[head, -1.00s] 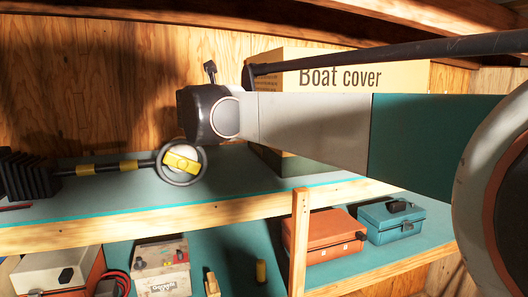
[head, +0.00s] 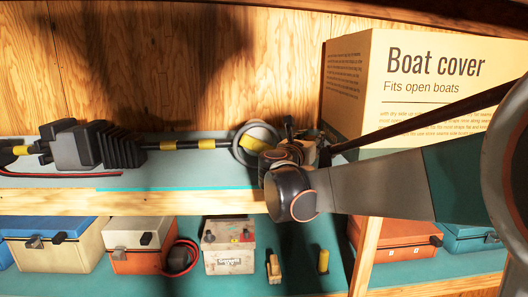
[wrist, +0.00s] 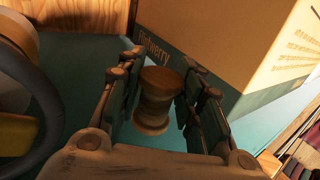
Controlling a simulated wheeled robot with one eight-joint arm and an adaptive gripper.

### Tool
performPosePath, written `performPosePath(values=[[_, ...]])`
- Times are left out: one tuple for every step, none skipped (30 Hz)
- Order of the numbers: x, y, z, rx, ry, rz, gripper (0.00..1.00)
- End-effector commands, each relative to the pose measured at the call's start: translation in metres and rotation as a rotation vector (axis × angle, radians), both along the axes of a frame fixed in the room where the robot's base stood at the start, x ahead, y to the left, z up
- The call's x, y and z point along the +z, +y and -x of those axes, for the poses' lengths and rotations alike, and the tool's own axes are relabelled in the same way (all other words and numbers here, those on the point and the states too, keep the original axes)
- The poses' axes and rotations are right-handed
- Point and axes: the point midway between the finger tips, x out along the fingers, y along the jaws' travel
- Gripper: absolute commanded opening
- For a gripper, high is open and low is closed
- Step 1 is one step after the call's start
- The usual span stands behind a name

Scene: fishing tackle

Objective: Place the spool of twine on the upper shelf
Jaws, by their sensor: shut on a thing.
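The spool of twine (wrist: 155,100) is brown, with a wider rim at its top. In the wrist view it sits between the two fingers of my gripper (wrist: 162,85), which are shut on it. The upper shelf (head: 205,167) has a teal top and a wooden front edge. My gripper (head: 298,152) is over this shelf in the head view, between a round dark-rimmed part and the boat cover box. The spool is mostly hidden there by my wrist. I cannot tell whether its base touches the shelf.
The large boat cover box (head: 350,95) stands close on the right. A dark shaft with yellow bands (head: 190,145) lies to the left, ending in the round part (head: 252,132). Bare shelf shows along the front. The lower shelf holds a battery (head: 229,247) and several tackle boxes.

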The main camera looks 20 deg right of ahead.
Motion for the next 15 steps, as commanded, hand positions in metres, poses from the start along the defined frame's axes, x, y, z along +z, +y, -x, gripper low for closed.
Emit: performPosePath(values=[[-0.002, 0.000, 0.000, 0.000, 0.000, 0.000, 0.09], [-0.004, 0.000, 0.000, 0.000, 0.000, 0.000, 0.09], [-0.008, 0.000, -0.001, 0.000, 0.000, 0.000, 0.09], [-0.011, 0.000, 0.000, 0.000, 0.000, 0.000, 0.09], [-0.015, 0.000, -0.001, 0.000, 0.000, 0.000, 0.09], [-0.021, 0.000, -0.001, 0.000, 0.000, 0.000, 0.09], [-0.025, 0.000, -0.001, 0.000, 0.000, 0.000, 0.09], [-0.029, 0.000, -0.001, 0.000, 0.000, 0.000, 0.09], [-0.033, 0.000, -0.001, 0.000, 0.000, 0.000, 0.09], [-0.036, 0.000, -0.001, 0.000, 0.000, 0.000, 0.09], [-0.038, 0.000, -0.001, 0.000, 0.000, 0.000, 0.09], [-0.040, 0.000, -0.001, 0.000, 0.000, 0.000, 0.09], [-0.041, 0.000, 0.000, 0.000, 0.000, 0.000, 0.09], [-0.041, 0.000, 0.000, 0.000, 0.000, 0.000, 0.09], [-0.041, 0.000, 0.000, 0.000, 0.000, 0.000, 0.09]])
